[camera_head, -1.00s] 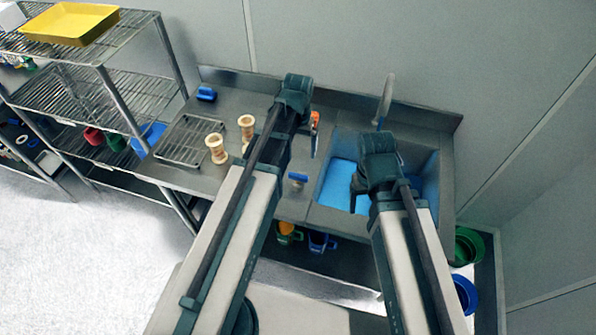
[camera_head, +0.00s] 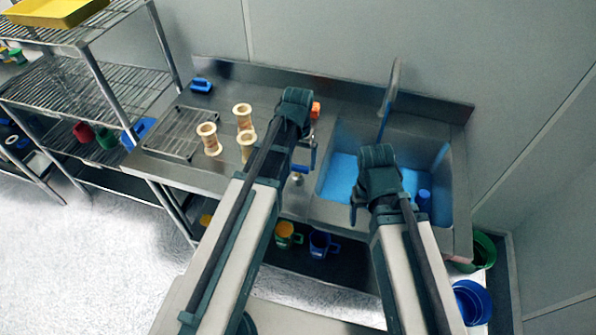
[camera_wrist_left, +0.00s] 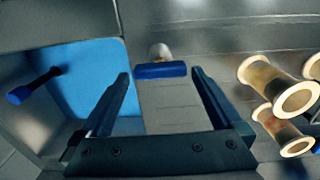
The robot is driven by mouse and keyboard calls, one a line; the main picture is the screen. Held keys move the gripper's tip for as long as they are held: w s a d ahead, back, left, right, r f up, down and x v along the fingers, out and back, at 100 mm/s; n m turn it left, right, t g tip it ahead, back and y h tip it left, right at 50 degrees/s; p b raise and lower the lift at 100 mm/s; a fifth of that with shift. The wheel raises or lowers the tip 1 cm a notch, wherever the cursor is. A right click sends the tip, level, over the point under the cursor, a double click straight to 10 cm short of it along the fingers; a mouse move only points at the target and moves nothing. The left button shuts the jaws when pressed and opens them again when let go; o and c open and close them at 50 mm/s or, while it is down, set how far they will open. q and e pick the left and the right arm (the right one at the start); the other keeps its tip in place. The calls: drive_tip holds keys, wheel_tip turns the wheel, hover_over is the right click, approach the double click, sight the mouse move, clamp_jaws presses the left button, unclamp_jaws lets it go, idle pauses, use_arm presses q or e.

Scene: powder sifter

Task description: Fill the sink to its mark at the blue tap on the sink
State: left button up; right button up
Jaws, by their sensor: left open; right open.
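The sink (camera_head: 437,150) is set into the right part of the steel counter. A bright blue surface lies inside it; I cannot make out a mark. A tall grey spout (camera_head: 391,88) rises at its back edge. The blue tap (camera_head: 299,168) sits on the counter just left of the sink. In the left wrist view, the blue tap bar (camera_wrist_left: 161,70) lies ahead, between the fingertip directions. My left gripper (camera_wrist_left: 160,76) is open and empty, apart from the tap. My right gripper (camera_head: 355,205) is over the sink's front edge, its fingers mostly hidden; it is open.
Several cream spools (camera_head: 209,138) and a wire rack (camera_head: 172,133) stand left on the counter. A blue item (camera_head: 423,196) is in the sink. Mugs (camera_head: 285,233) are below the counter; green and blue buckets (camera_head: 470,300) are at right. A wire shelf (camera_head: 70,85) stands left.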

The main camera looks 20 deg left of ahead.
use_arm(q)
drive_tip(key=shift+f+b, duration=0.55)
drive_tip(key=shift+f, duration=0.4)
use_arm(e)
drive_tip(key=shift+f, duration=0.95)
use_arm(q)
drive_tip(key=shift+c, duration=0.3)
